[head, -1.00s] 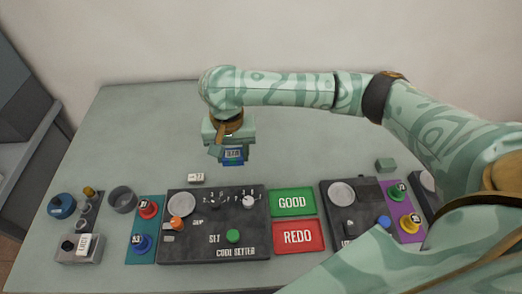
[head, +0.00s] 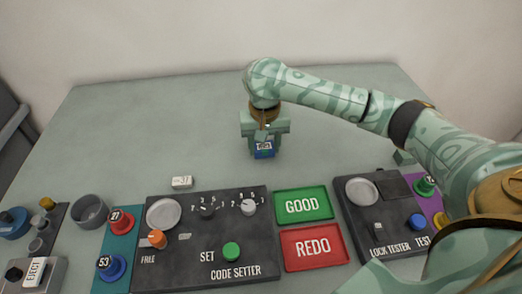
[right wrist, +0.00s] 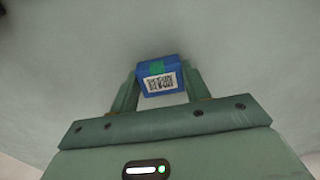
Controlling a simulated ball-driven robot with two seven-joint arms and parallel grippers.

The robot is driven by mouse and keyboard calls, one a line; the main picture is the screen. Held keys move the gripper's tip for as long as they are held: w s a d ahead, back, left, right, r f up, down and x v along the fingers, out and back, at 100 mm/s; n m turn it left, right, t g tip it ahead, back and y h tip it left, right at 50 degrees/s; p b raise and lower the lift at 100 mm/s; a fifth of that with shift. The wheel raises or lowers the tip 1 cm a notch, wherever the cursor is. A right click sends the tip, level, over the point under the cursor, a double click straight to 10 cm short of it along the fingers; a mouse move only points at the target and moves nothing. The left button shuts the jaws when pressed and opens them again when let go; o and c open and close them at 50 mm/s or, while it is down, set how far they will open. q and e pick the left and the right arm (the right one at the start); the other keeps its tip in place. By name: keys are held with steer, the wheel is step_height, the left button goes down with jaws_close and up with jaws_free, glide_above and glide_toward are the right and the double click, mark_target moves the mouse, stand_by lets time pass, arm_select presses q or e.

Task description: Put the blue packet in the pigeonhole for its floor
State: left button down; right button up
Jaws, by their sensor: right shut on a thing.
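The blue packet (head: 264,151) is a small blue block with a white label that is too small to read in the head view. In the right wrist view the packet (right wrist: 161,81) shows a white barcode label and a green patch. My right gripper (head: 264,140) is shut on it, one finger on each side, and points down over the middle of the table behind the code setter. Whether the packet touches the table is hard to tell. No pigeonholes are recognisable in view. My left gripper is not in view.
The black code setter (head: 190,262) stands in front, with the green GOOD pad (head: 302,206) and red REDO pad (head: 313,248) to its right. The lock tester (head: 385,222) is farther right, partly behind my arm. The white tag (head: 182,182) lies behind the setter. The table's back left (head: 150,115) is clear.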

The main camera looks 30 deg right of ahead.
steer(key=shift+f, duration=0.25)
steer(key=shift+c, duration=0.4)
steer(key=o, duration=1.1)
steer(key=shift+f, duration=0.1)
steer(key=shift+o, duration=0.2)
